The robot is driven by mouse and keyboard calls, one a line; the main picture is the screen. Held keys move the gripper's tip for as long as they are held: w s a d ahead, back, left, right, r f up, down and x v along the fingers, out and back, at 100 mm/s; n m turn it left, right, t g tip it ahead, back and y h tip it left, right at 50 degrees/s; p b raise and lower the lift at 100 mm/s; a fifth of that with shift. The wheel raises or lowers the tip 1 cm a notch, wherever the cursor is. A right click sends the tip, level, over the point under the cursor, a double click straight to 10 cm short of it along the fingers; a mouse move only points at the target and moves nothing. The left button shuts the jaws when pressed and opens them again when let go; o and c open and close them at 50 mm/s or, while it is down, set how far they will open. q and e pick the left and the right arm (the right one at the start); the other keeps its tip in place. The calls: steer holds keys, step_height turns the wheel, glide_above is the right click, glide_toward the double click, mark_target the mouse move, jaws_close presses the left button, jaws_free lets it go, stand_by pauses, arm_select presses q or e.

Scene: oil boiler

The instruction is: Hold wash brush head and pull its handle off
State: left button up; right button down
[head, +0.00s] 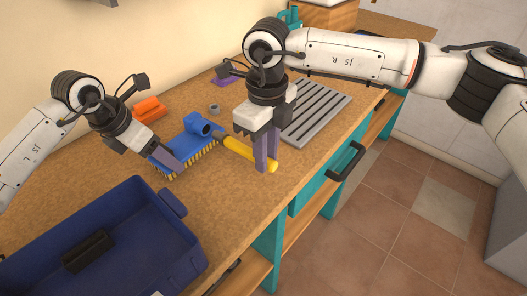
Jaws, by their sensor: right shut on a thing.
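The wash brush head (187,142) is blue with yellow bristles and lies on the wooden worktop. A yellow handle (236,148) extends from its socket toward the right. My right gripper (266,165) comes down from above and is shut on the handle near its far end. My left gripper (170,163) is at the left end of the brush head, with a finger against or over it. The arm partly hides its other finger, so I cannot tell whether it is closed on the head.
A dark blue open crate (168,220) stands at the front left. An orange object (149,108) and a small grey ring (214,109) lie behind the brush. A grey slotted plate (316,112) lies to the right. The worktop's front edge runs close to the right gripper.

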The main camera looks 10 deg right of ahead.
arm_select(q)
steer(key=o, duration=1.3)
steer(key=shift+c, duration=0.2)
steer(key=v, duration=1.2)
